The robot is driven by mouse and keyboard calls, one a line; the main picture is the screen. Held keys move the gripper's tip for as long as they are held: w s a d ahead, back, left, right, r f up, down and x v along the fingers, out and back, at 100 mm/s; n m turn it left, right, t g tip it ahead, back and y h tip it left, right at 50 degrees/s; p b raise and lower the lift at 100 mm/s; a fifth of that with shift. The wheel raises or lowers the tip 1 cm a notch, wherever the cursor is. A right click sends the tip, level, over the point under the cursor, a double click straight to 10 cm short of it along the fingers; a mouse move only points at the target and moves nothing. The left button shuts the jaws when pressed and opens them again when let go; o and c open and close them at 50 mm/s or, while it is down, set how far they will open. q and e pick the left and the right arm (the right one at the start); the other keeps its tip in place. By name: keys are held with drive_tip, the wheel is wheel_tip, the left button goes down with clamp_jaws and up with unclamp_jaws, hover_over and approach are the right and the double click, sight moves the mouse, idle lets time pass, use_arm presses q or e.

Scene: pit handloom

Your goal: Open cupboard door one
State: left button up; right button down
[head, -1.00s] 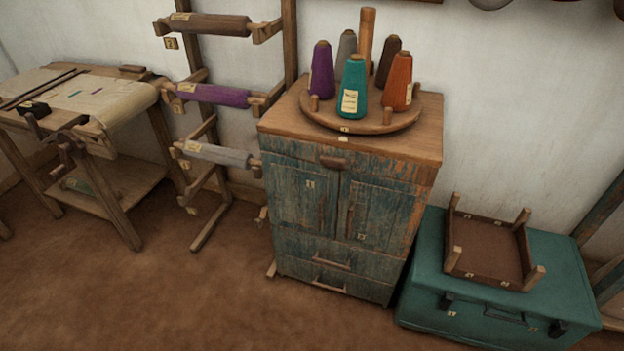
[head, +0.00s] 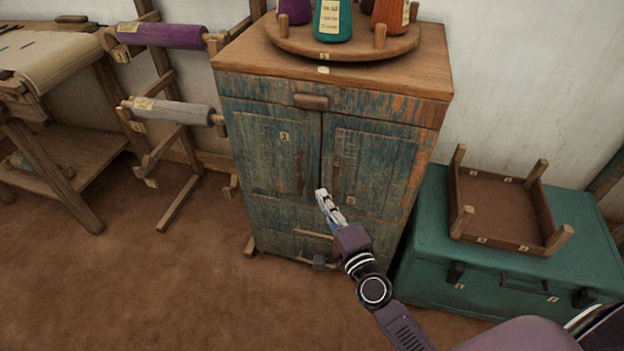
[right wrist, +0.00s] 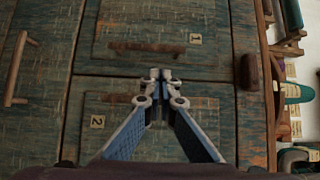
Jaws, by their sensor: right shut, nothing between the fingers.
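Cupboard door one (head: 270,150) is the left door of the worn blue-green wooden cupboard, with a small label "1". It is shut flush beside the right door (head: 375,160). In the right wrist view, turned sideways, door one (right wrist: 215,60) is above and its bar handle (right wrist: 147,47) shows near the seam. The door labelled 2 (right wrist: 195,115) is below, partly covered by my fingers. My right gripper (head: 321,193) is shut and empty in front of the seam, low on the doors; its fingertips (right wrist: 161,74) appear close to the seam. Contact cannot be told. My left gripper is out of view.
A drawer knob (head: 312,101) sits above the doors, and drawers with bar pulls (head: 314,234) below. A round rack (head: 345,46) of thread cones stands on top. A green trunk (head: 480,280) stands close at the right. The floor (head: 170,280) at front left is clear.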

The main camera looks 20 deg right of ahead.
drive_tip(key=w, duration=1)
drive_tip(key=shift+a, duration=0.3)
drive_tip(key=shift+s+r, duration=0.1)
